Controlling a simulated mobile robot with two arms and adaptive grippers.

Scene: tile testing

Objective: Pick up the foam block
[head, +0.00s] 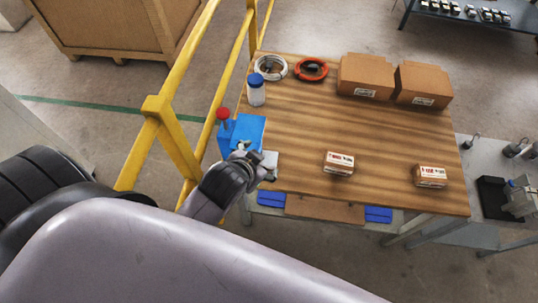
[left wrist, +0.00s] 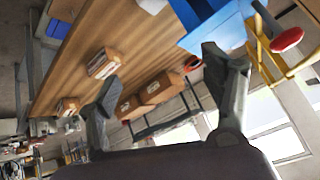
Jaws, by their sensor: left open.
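I cannot tell for sure which thing is the foam block. A bright blue block-like object (head: 248,131) stands at the table's left edge in the head view, and a large blue surface (left wrist: 218,28) shows at the upper right in the left wrist view. My left gripper (head: 252,160) is just in front of the blue object, partly covering its lower part; contact cannot be told. In the left wrist view its two fingers (left wrist: 160,82) are spread wide with nothing between them. A small pale grey piece (head: 270,164) shows beside the gripper, unclear what it is. My right gripper is not in view.
The wooden table (head: 390,130) holds two small labelled boxes (head: 339,163), two larger cardboard boxes (head: 366,77), a blue-capped bottle (head: 256,92), a white coil (head: 270,68) and an orange coil (head: 311,69). A yellow railing (head: 172,140) runs along the left. The table's middle is clear.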

